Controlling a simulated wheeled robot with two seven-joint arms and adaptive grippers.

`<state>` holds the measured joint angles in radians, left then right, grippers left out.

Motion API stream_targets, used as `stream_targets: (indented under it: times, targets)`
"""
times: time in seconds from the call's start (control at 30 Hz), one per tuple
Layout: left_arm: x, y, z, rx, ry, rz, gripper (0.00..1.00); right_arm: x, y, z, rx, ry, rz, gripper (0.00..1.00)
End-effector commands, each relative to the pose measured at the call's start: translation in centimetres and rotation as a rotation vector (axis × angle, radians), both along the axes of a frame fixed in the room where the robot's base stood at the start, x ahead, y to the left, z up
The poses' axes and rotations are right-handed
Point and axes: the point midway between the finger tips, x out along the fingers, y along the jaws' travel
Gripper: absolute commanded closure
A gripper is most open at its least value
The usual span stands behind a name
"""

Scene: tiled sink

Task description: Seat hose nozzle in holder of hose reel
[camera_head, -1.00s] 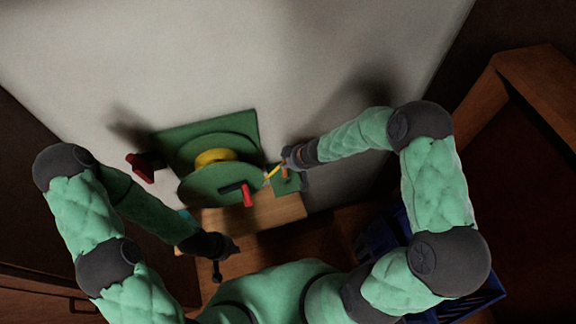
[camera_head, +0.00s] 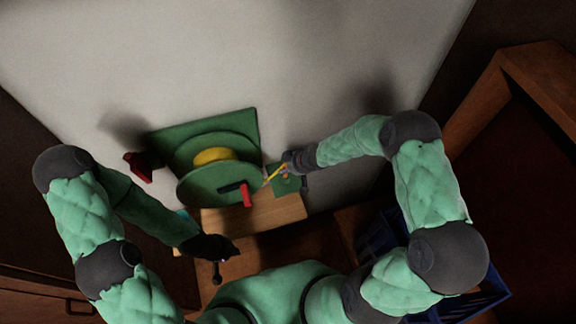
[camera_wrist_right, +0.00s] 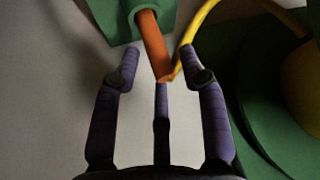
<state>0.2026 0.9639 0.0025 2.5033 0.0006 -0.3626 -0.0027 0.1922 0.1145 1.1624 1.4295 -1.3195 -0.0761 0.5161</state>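The green hose reel (camera_head: 222,184) stands against the pale wall with its yellow hose drum (camera_head: 213,155) and a red crank handle (camera_head: 247,195). The orange nozzle (camera_wrist_right: 153,45) has its upper end inside the green holder (camera_wrist_right: 112,18) in the right wrist view; how deep is hidden. The yellow hose (camera_wrist_right: 190,36) meets its lower end. My right gripper (camera_wrist_right: 160,60) is open around the nozzle, with gaps to both side fingers; contact with the middle finger is unclear. It also shows beside the reel (camera_head: 289,164). My left gripper (camera_head: 226,254) is low at the left, apart from the reel; its fingers are unclear.
A wooden block (camera_head: 280,213) lies in front of the reel. A red object (camera_head: 139,167) is at the wall to the left. A blue crate (camera_head: 375,235) is at lower right, partly behind my right arm. A wooden cabinet (camera_head: 540,75) edges the right.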

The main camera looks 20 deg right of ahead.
Motion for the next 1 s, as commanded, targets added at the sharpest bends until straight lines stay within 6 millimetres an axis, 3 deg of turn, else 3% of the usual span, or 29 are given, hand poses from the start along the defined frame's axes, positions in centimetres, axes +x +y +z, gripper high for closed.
stream_targets:
  times: [0.47,1.0]
  targets:
    - [0.0,0.0,0.6,0.0,0.0,0.0,1.0,-0.1,-0.2,1.0,-0.001,-0.002,-0.001,0.52]
    - [0.0,0.0,3.4,0.0,0.0,0.0,1.0,-4.2,-2.9,8.8,0.0,-0.002,-0.002,0.52]
